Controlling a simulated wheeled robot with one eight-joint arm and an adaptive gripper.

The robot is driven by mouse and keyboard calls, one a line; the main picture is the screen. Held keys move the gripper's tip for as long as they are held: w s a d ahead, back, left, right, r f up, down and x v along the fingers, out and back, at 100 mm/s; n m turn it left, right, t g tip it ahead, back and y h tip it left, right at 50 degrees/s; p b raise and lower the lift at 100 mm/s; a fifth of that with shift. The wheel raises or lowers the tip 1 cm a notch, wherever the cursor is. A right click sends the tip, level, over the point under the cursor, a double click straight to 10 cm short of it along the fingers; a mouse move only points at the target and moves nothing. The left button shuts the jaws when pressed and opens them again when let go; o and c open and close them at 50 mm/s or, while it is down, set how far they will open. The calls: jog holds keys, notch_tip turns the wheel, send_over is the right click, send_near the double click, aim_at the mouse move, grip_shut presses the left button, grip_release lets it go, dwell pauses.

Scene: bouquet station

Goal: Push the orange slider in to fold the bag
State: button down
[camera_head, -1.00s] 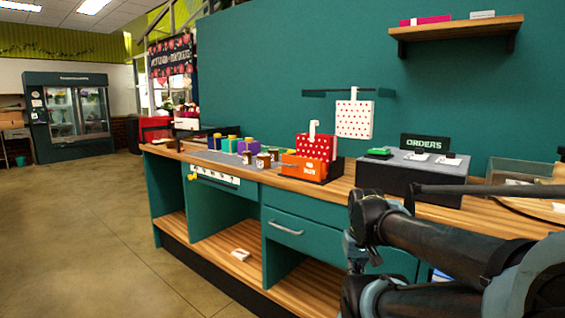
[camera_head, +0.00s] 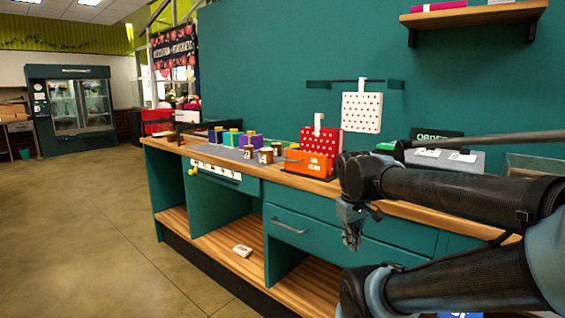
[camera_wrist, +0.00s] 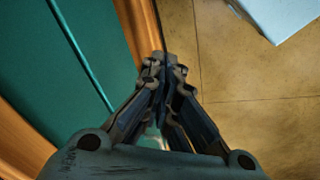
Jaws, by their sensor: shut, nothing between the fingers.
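The orange slider (camera_head: 309,164) is a block with white lettering on the wooden counter, right of its middle in the head view. A red bag with white dots (camera_head: 321,141) stands upright just behind it. My gripper (camera_head: 352,243) hangs fingers down in front of the counter, to the right of the slider and below it, apart from it. In the wrist view the fingers (camera_wrist: 163,62) are together and empty. The slider and bag are not in the wrist view.
Small jars (camera_head: 265,155) and coloured boxes (camera_head: 230,138) stand left of the slider. A white dotted bag (camera_head: 362,112) hangs on the wall behind. My arm covers part of the counter at right. A drawer handle (camera_head: 288,226) sticks out in front; the floor (camera_head: 90,230) is clear.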

aim_at(305, 162)
jog(key=w+a+r+n+t+h, duration=0.1)
jog(key=w+a+r+n, duration=0.45)
jog(key=r+n, duration=0.2)
jog(key=w+a+r+n+h, duration=0.1)
jog(key=w+a+r+n, duration=0.45)
jog(key=w+r, duration=0.2)
jog(key=w+a+r+n+t+h, duration=0.1)
jog(key=w+a+r+n+t, duration=0.15)
jog(key=a+r+n, duration=0.4)
jog(key=w+a+r+n+t+h, duration=0.1)
jog(key=w+a+r+n, duration=0.3)
jog(key=a, duration=0.6)
jog(key=w+d+r+x, duration=0.1)
jog(key=x, duration=1.1)
jog(key=shift+w+d+f, duration=0.2)
jog(key=shift+g, duration=0.25)
jog(key=shift+w+d, duration=0.85)
jog(key=shift+w, duration=0.2)
jog(key=shift+w+d, duration=0.8)
jog(key=shift+w, duration=0.25)
